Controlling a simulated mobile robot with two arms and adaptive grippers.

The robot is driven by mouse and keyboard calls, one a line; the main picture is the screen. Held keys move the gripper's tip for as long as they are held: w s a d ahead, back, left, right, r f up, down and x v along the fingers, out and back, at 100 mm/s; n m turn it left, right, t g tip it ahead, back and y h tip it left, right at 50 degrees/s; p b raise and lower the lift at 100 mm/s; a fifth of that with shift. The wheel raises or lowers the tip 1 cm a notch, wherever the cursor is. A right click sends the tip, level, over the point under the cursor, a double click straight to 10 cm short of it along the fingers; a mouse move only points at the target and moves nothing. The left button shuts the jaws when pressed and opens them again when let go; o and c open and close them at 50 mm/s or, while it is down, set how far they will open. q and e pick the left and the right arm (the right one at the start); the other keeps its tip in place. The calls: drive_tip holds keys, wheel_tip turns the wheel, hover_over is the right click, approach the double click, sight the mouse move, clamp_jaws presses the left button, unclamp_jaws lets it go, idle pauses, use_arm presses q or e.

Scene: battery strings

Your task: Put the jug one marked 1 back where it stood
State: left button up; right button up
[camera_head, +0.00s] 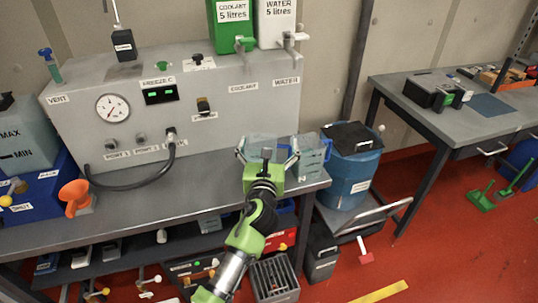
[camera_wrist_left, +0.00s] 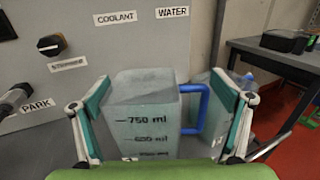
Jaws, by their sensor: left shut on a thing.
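A clear grey jug with a blue handle (camera_wrist_left: 148,112) and millilitre marks stands upright between the fingers of my left gripper (camera_head: 266,152). The gripper is shut on this jug, one finger on each side. In the head view the held jug (camera_head: 262,143) is partly covered by the gripper, at the right end of the bench. I cannot tell whether its base touches the bench top. No number 1 is readable on it. A second clear jug (camera_head: 312,158) stands close on its right and also shows behind the right finger in the wrist view (camera_wrist_left: 208,88). My right gripper is out of view.
The grey bench (camera_head: 210,180) carries a panel box (camera_head: 215,110) behind the jugs, with a green coolant container (camera_head: 230,22) and a white water container (camera_head: 274,22) above. A blue drum (camera_head: 350,175) stands at right.

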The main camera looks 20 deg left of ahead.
sight(270, 144)
use_arm(q)
drive_tip(key=shift+w+f, duration=0.2)
drive_tip(key=shift+w, duration=0.05)
wheel_tip(270, 144, down, 2)
drive_tip(key=shift+w+f+b, duration=0.1)
drive_tip(key=shift+f+b, duration=0.15)
drive_tip(key=shift+b, duration=0.25)
drive_tip(key=shift+f, duration=0.45)
drive_tip(key=shift+f, duration=0.1)
drive_tip(key=o, duration=1.8)
drive_tip(key=shift+f, duration=0.1)
